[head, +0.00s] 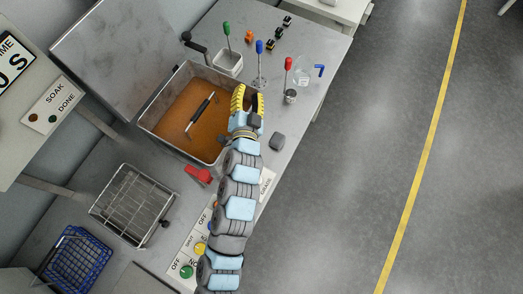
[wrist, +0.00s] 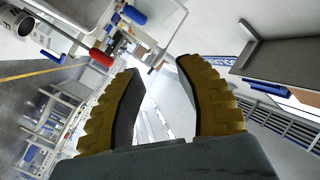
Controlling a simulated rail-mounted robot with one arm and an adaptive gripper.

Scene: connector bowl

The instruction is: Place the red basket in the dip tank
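The dip tank (head: 146,117) is a rectangular metal tank holding orange-brown liquid, at upper centre-left in the head view. A dark bar with pale ends (head: 201,113) lies across or in the liquid; I cannot tell what it belongs to. I see no clearly red basket. A grey wire basket (head: 128,204) sits below left of the tank, and a blue basket (head: 75,258) sits lower left. My gripper (head: 247,92), with yellow ribbed fingers, is just right of the tank's rim. In the wrist view my gripper (wrist: 156,65) is open and empty.
A red object (head: 199,174) lies in front of the tank. Tools with green (head: 227,28), blue (head: 259,46) and red (head: 288,63) handles stand behind and right, near a glass beaker (head: 302,72). A raised metal lid or panel (head: 115,50) stands left. Floor is clear right.

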